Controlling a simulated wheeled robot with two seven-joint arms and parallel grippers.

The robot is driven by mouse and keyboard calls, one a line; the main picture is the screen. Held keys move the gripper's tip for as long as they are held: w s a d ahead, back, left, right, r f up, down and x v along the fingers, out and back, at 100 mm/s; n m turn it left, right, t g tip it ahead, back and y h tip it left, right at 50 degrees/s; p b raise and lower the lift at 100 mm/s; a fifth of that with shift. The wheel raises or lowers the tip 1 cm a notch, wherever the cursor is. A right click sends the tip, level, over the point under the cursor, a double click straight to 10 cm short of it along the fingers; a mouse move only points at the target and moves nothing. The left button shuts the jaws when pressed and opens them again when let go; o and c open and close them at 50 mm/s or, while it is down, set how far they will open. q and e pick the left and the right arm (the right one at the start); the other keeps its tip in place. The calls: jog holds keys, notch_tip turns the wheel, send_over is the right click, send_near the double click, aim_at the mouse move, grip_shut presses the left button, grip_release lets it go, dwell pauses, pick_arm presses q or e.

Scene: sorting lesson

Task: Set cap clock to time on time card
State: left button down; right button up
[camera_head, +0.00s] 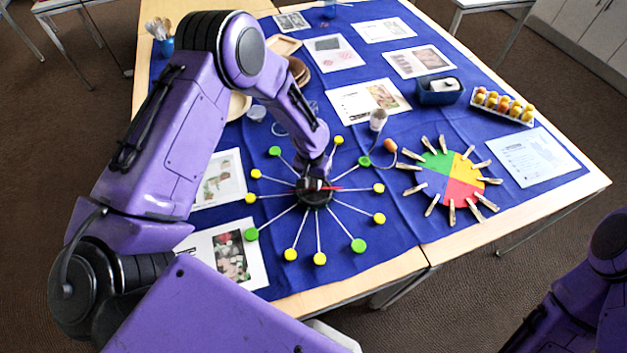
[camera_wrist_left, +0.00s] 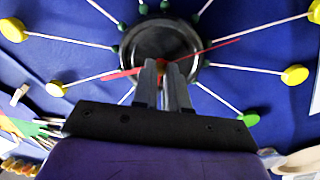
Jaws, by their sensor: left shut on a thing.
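The cap clock has a black round hub (camera_head: 317,197) with white sticks ending in yellow and green caps, lying on the blue cloth. It also fills the far part of the left wrist view (camera_wrist_left: 147,38). A thin red hand (camera_wrist_left: 222,44) crosses the hub; in the head view it points right (camera_head: 335,188). My left gripper (camera_head: 314,182) is directly over the hub's middle, its fingers (camera_wrist_left: 164,68) shut on the small orange-red centre of the hand. The fingers partly hide the hub. Several printed cards lie about; I cannot tell which is the time card. My right gripper is out of view.
A coloured disc with clothespins (camera_head: 452,178) lies right of the clock. Cards (camera_head: 225,251) lie at left.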

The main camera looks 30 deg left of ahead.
pick_arm(q)
jog(key=shift+m, duration=0.8)
jog(key=shift+m, duration=0.3)
dwell(0.6)
jog(key=c, duration=1.4)
grip_release()
jog(key=shift+r, duration=0.15)
jog(key=r, duration=0.3)
jog(key=r+b, duration=0.1)
jog(key=r, duration=0.2)
jog(key=r+b, duration=0.1)
jog(key=r, duration=0.3)
jog(key=shift+a+r, duration=0.1)
jog(key=shift+a, duration=0.3)
